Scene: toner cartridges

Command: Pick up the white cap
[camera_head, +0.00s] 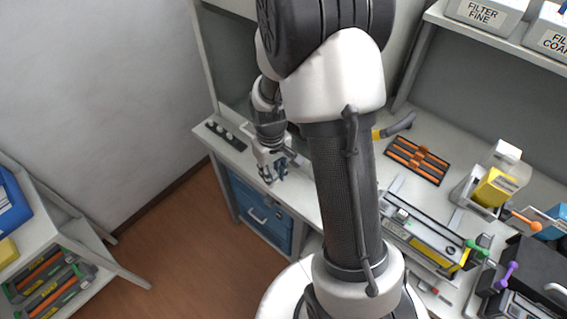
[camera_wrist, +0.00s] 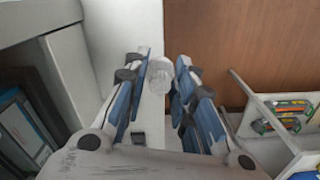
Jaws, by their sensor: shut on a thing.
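The white cap (camera_wrist: 160,74) is a small pale, round piece between my fingertips in the wrist view. My gripper (camera_wrist: 163,72) is shut on it, with a blue-padded finger on each side. In the head view my gripper (camera_head: 271,178) hangs at the front left edge of the workbench, pointing down. I cannot make out the cap in the head view. How far the cap is above the bench is hard to tell.
The white workbench (camera_head: 308,200) has a black strip with several small knobs (camera_head: 226,135) at its left end. A blue drawer cabinet (camera_head: 262,215) stands below. An orange-and-black tray (camera_head: 417,160) and a cartridge device (camera_head: 424,235) lie right of my arm. A shelf (camera_head: 110,262) stands at left.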

